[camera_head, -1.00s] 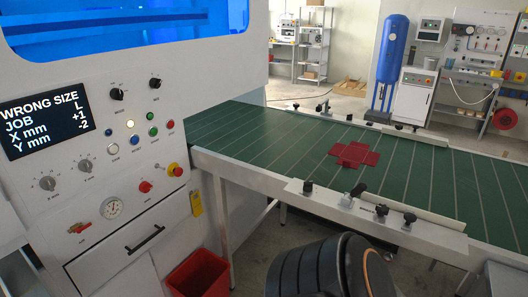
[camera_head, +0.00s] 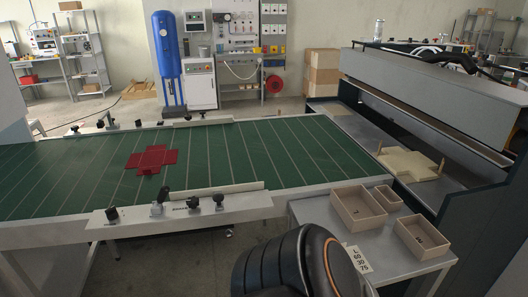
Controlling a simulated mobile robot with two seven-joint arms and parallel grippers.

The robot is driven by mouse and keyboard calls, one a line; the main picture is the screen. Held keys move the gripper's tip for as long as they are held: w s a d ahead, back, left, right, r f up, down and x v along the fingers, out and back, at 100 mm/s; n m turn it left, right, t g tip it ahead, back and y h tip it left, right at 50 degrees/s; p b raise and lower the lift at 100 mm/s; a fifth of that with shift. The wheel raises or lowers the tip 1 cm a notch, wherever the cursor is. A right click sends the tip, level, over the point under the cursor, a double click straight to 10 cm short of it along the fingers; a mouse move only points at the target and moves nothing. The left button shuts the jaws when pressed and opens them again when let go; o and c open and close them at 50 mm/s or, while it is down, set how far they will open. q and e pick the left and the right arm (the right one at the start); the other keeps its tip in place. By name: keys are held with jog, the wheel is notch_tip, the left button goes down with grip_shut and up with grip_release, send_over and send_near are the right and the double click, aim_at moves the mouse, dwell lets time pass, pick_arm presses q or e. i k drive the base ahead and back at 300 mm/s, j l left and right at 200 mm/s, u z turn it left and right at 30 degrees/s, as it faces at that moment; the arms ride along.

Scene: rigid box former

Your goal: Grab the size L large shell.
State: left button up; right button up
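Three open beige box shells stand on a small grey side table at the lower right. The largest-looking shell (camera_head: 347,210) is at the left. A small shell (camera_head: 389,198) is close behind it to the right, and a middle-sized shell (camera_head: 424,247) is at the front right. No size mark is readable on the shells themselves. Neither of my grippers is in view; only a dark rounded part of my own body shows at the bottom middle.
A red cross-shaped blank (camera_head: 152,158) lies on the green conveyor (camera_head: 260,150). A beige blank (camera_head: 410,163) lies in the machine at the right. A white label (camera_head: 357,260) starting with L hangs at the side table's (camera_head: 318,213) front. Rails with black knobs edge the conveyor.

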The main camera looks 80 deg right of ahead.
aim_at(359, 211)
jog(key=z, duration=3.3)
